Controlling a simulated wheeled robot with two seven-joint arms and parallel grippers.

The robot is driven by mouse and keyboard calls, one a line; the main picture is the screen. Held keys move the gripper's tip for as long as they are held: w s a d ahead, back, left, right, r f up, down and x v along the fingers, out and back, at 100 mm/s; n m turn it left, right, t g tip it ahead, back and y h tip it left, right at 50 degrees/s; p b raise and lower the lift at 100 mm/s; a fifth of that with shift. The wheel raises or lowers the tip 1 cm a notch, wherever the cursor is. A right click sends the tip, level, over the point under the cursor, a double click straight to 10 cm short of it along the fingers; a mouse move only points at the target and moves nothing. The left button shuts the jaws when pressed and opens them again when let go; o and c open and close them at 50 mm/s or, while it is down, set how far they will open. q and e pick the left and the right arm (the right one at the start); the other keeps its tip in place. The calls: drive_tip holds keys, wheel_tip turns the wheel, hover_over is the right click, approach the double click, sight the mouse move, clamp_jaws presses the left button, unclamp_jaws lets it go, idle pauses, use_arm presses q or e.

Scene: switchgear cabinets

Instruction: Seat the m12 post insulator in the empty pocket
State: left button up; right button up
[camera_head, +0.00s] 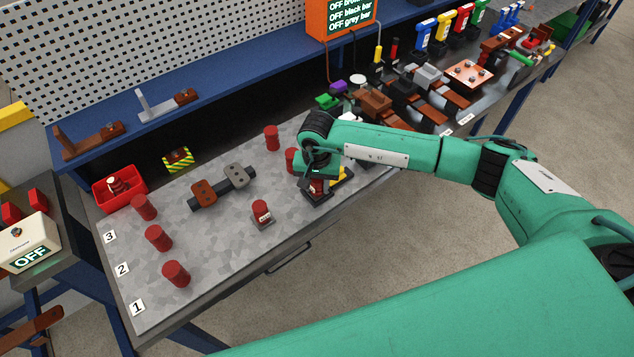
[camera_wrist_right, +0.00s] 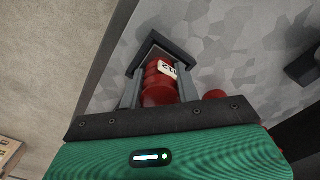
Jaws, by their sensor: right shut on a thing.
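My right gripper (camera_head: 317,172) is low over the right part of the grey bench mat. In the right wrist view its two grey fingers (camera_wrist_right: 158,88) are shut on a red ribbed post insulator (camera_wrist_right: 160,82) with a white label that seems to read M12. The held insulator also shows under the gripper in the head view (camera_head: 316,187). A dark square holder (camera_wrist_right: 150,48) is around or just beyond its far end, also seen in the head view (camera_head: 317,197). I cannot tell whether the insulator is seated in it. My left gripper is not in view.
Another labelled red insulator (camera_head: 262,211) stands on a small grey base on the mat. Several plain red posts stand around, one (camera_head: 272,138) behind the gripper. A dark bar with brown and grey blocks (camera_head: 222,187) lies mid-mat. A red bin (camera_head: 120,187) stands far left.

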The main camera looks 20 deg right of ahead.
drive_tip(key=shift+f, duration=0.15)
drive_tip(key=o, duration=1.1)
drive_tip(key=shift+r, duration=0.3)
wheel_tip(320, 180, up, 10)
drive_tip(key=b, duration=0.5)
drive_tip(key=shift+w+r, duration=0.1)
drive_tip(key=shift+r, duration=0.85)
drive_tip(key=shift+f, duration=0.1)
